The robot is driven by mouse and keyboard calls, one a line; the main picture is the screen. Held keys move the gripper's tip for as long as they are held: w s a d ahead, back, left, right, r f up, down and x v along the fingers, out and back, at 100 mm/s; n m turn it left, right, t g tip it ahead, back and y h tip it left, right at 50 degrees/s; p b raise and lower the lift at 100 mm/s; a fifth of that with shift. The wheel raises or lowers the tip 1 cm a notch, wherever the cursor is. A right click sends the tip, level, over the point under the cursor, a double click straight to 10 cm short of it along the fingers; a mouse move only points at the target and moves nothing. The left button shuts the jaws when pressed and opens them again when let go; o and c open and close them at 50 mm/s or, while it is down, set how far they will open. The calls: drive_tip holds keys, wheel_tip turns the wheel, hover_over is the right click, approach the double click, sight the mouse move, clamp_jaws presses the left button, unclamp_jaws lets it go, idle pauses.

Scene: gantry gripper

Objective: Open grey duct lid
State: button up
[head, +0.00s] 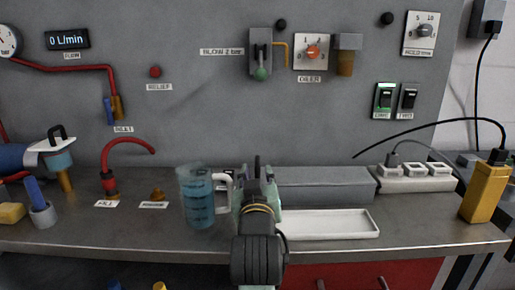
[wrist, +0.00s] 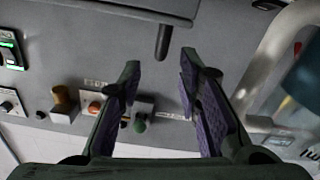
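The grey duct (head: 325,181) is a long box lying on the bench against the back panel, its lid looking shut. In the wrist view part of a grey box edge (wrist: 130,9), likely the duct, crosses the top. A dark rod (wrist: 163,42) stands out beside its end; it also shows upright in the head view (head: 257,163). My gripper (head: 257,176) is at the duct's left end. In the wrist view my gripper (wrist: 160,65) is open and empty, with the rod in line with the gap, just beyond the fingertips. Contact cannot be told.
A jug of blue liquid (head: 197,200) stands close left of my gripper, its handle (wrist: 268,65) near the right finger. A white tray (head: 325,224) lies in front of the duct. A socket strip (head: 412,182) and yellow box (head: 484,192) stand right. A red hose (head: 128,141) rises left.

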sight(258, 163)
drive_tip(key=shift+w+r+p, duration=0.3)
drive_tip(key=shift+w+p, duration=0.15)
drive_tip(key=shift+p, duration=0.8)
drive_tip(key=w, duration=0.5)
drive_tip(key=w+p, duration=0.1)
drive_tip(key=w, duration=0.2)
drive_tip(key=shift+w+f, duration=0.1)
drive_tip(key=shift+f, duration=0.2)
drive_tip(key=shift+c, duration=0.6)
drive_tip(key=c, duration=0.5)
clamp_jaws()
drive_tip(key=shift+d, duration=0.15)
